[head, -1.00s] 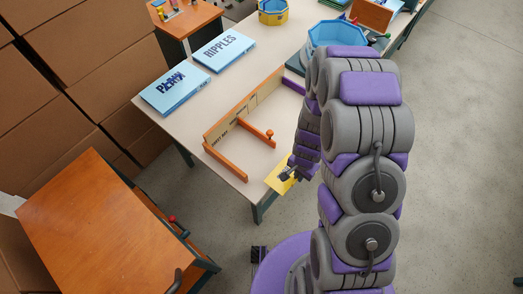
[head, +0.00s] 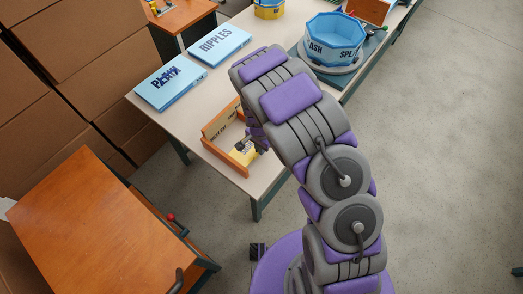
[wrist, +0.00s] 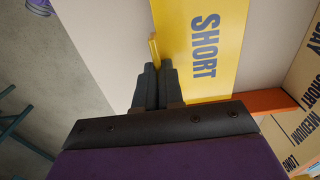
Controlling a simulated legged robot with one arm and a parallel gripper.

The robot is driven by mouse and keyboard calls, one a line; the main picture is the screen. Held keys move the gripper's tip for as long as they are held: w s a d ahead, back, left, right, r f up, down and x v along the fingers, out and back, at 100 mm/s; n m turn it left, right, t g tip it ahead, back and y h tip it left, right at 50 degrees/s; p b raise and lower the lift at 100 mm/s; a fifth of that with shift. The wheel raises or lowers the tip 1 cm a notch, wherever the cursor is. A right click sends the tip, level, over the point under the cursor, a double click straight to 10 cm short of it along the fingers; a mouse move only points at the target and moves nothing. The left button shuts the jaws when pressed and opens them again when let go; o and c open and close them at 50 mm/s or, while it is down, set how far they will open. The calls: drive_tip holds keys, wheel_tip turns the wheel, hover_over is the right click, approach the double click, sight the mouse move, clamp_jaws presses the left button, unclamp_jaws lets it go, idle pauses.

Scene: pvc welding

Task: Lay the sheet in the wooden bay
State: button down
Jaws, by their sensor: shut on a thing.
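The yellow sheet, marked SHORT, (wrist: 205,45) is held at its edge by my gripper (wrist: 158,75), whose dark fingers are shut on it. In the head view the sheet (head: 242,153) shows beside the orange end rail of the wooden bay (head: 226,157), on the bay's inner side. In the wrist view the bay's orange rail (wrist: 270,101) and its tan board with size labels (wrist: 303,110) lie right of the sheet. The sheet's corner overlaps the rail in that view; I cannot tell whether it touches. My arm hides the bay's right part in the head view.
The bay stands on a pale table (head: 152,104). Two blue boxes, PLANK (head: 168,82) and RIPPLES (head: 218,45), lie behind it. A blue octagonal tub (head: 334,40) stands at the back right. An orange-topped cart (head: 80,220) is at the front left.

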drive_tip(key=shift+a+f, duration=0.2)
drive_tip(key=shift+f, duration=0.35)
drive_tip(key=shift+a+f, duration=0.15)
drive_tip(key=shift+f, duration=0.35)
drive_tip(key=shift+s+d+r, duration=0.1)
drive_tip(key=shift+d, duration=0.65)
drive_tip(key=c, duration=1.6)
unclamp_jaws()
drive_tip(key=shift+d, duration=0.15)
drive_tip(key=o, duration=0.3)
drive_tip(key=shift+o, duration=0.2)
drive_tip(key=shift+a, duration=0.75)
drive_tip(key=shift+d+r, duration=0.1)
drive_tip(key=shift+d, duration=0.5)
wheel_tip(320, 180, up, 12)
drive_tip(key=p, duration=0.2)
drive_tip(key=shift+a+p, duration=0.15)
drive_tip(key=shift+p, duration=0.15)
